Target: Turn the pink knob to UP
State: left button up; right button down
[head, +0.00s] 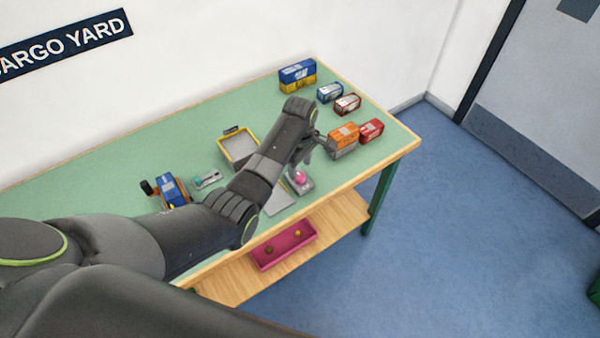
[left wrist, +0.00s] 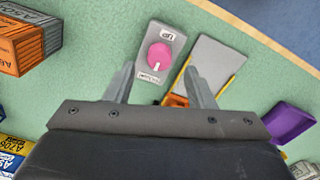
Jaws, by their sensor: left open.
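The pink knob (head: 299,176) sits on a grey control box near the table's front edge in the head view. In the left wrist view the knob (left wrist: 160,56) is on a grey plate (left wrist: 151,38) with a label reading UP at one end and another label, too small to read surely, at the other. Its white pointer mark is on the side toward that other label. My left gripper (head: 312,148) is above and just behind the knob in the head view. Its fingers (left wrist: 159,70) are open and empty, their tips apart on either side of the knob's image.
Orange (head: 343,135) and red (head: 371,130) containers stand close right of my gripper; blue (head: 329,92) and stacked (head: 297,75) ones are behind. A yellow-edged tray (head: 238,150) and a small blue vehicle (head: 171,189) lie left. A pink tray (head: 284,246) is on the lower shelf.

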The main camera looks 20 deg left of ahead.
aim_at(300, 175)
pick_arm(q)
jog(key=shift+f, duration=2.1)
jog(key=c, duration=1)
